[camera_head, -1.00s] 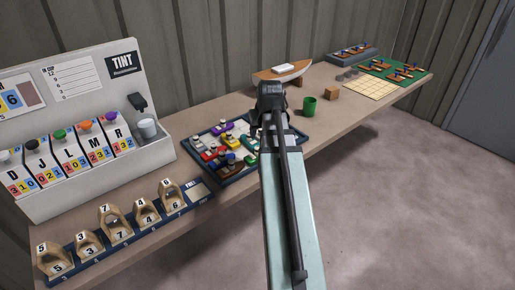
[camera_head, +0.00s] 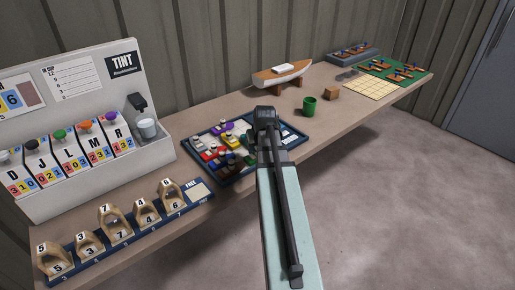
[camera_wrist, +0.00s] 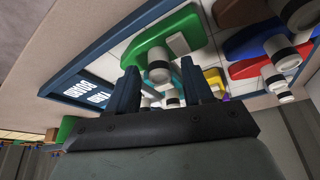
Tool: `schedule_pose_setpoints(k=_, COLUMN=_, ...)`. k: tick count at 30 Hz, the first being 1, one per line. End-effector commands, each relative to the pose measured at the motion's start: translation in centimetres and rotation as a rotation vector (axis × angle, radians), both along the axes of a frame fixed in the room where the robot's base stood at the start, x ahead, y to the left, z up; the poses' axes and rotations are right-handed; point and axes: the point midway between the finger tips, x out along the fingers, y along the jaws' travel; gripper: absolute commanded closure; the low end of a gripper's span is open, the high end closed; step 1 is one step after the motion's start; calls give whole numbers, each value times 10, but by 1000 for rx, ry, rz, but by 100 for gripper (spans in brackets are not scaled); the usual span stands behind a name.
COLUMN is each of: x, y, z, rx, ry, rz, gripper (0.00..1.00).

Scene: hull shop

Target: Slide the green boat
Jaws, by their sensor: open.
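A green boat (camera_wrist: 181,24) with a dark and white round post and a pale block lies in the navy-rimmed tray (camera_wrist: 120,45) in the wrist view. My gripper (camera_wrist: 158,82) is open, its two dark fingers apart just below the boat's post in that picture. Nothing shows clearly held; I cannot tell whether a finger touches the boat. In the head view my gripper (camera_head: 266,112) is over the right part of the tray (camera_head: 293,137), and my arm hides part of the boats there.
Other boats, including a purple one (camera_head: 222,127), crowd the tray. A wooden model boat (camera_head: 282,76), a green cup (camera_head: 309,106) and a wooden block (camera_head: 332,92) stand behind. The tint machine (camera_head: 90,75) and numbered rack (camera_head: 118,230) are left. The floor in front is clear.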

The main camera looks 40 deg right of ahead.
Motion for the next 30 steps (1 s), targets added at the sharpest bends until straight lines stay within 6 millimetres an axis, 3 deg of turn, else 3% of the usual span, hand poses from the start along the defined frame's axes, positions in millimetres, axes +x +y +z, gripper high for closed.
schedule_pose_setpoints(k=14, x=2, y=-1, z=-7, rx=0, ry=1, rz=0, gripper=50)
schedule_pose_setpoints(k=30, x=2, y=-1, z=-6, rx=0, ry=1, rz=0, gripper=100)
